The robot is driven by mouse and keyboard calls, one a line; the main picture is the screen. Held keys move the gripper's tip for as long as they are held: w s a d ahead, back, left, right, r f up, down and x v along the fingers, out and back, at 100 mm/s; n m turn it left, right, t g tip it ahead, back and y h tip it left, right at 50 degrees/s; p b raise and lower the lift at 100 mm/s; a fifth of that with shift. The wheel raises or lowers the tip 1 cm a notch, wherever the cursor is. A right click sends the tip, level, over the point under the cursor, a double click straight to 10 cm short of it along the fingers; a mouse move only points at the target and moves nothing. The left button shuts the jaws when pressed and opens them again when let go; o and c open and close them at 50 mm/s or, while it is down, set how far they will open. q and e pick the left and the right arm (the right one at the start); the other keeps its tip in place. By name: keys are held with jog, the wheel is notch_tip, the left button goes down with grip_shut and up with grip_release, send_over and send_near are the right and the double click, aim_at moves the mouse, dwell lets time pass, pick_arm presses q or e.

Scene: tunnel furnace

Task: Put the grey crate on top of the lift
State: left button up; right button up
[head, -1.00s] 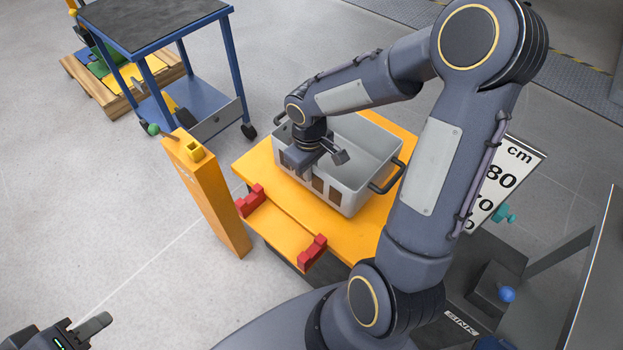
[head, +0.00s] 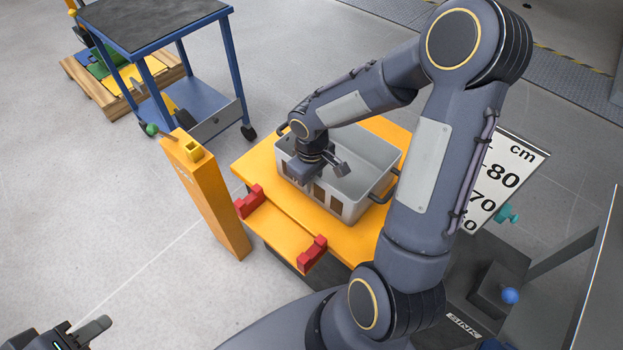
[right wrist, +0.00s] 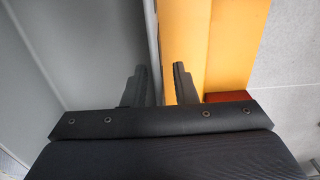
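The grey crate (head: 352,207) is an open box with dark handles. It stands on the yellow top (head: 252,170) of what looks like the lift, at the centre of the head view. My right gripper (head: 326,172) points down at the crate's near-left wall. In the right wrist view, its two fingers (right wrist: 160,85) are apart, with the crate's wall (right wrist: 152,45) between them. A yellow gap shows between the wall and the right finger. My left gripper (head: 98,328) is in the bottom left corner, far from the crate, partly cut off.
Red brackets (head: 312,254) sit on a lower yellow ledge in front. A yellow post (head: 208,200) stands at left, a blue cart (head: 200,92) behind it. A cm scale board (head: 500,180) is at right. Clear floor lies at left.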

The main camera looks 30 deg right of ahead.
jog(key=shift+r, duration=0.25)
notch_tip(320, 180, up, 11)
jog(key=p, duration=0.3)
jog(key=shift+f, duration=0.2)
jog(key=shift+r, duration=0.65)
jog(key=s+a+r+m+t+y, duration=0.2)
jog(key=s+a+r, duration=0.1)
jog(key=s, duration=0.4)
jog(key=s+a+r+m+t+y, duration=0.1)
jog(key=s+a+r+m+t, duration=0.1)
jog(key=s, duration=0.6)
jog(key=shift+a+r+m+t+y, duration=0.4)
jog(key=shift+r+m+t, duration=0.1)
jog(key=shift+r+t, duration=0.3)
